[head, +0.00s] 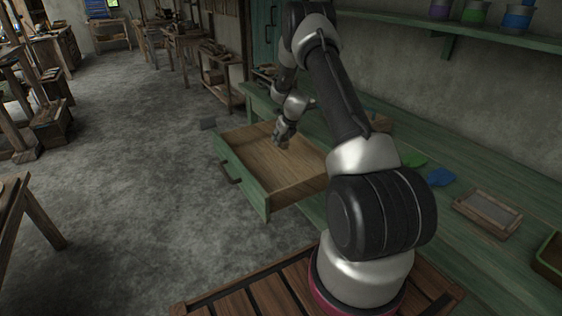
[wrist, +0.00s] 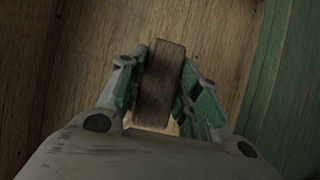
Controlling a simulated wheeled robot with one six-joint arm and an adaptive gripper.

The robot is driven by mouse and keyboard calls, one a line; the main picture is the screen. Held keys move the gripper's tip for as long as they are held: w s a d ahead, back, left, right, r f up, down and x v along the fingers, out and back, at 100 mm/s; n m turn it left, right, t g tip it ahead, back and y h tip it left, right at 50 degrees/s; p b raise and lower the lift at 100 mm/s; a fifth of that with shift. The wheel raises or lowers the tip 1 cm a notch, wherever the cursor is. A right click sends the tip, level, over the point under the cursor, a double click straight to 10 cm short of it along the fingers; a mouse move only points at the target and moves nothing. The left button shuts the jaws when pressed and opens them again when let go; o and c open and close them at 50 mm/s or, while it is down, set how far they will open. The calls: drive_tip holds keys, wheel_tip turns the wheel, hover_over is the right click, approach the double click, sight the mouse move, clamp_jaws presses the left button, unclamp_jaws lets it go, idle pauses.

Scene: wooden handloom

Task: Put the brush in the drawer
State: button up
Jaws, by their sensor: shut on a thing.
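The drawer (head: 240,192) is green with a bare wood inside and stands pulled open from the green bench. My gripper (head: 285,140) is over the inside of the drawer in the head view. In the wrist view my gripper (wrist: 160,90) is shut on a brown wooden block-like thing, which I take for the brush (wrist: 160,80). Its bristles are not visible. The drawer's wood floor (wrist: 215,55) lies behind it, with a green side at the right. I cannot tell whether the brush touches the floor.
The green bench top (head: 480,245) holds a green piece (head: 414,159), a blue piece (head: 440,177) and a wood-framed tray (head: 487,213). A shelf (head: 420,20) with colored jars runs along the wall. The grey floor (head: 130,150) left of the drawer is mostly clear.

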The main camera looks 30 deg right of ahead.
wheel_tip(320, 180, down, 9)
drive_tip(key=shift+r, duration=0.1)
idle(0.3)
drive_tip(key=o, duration=1)
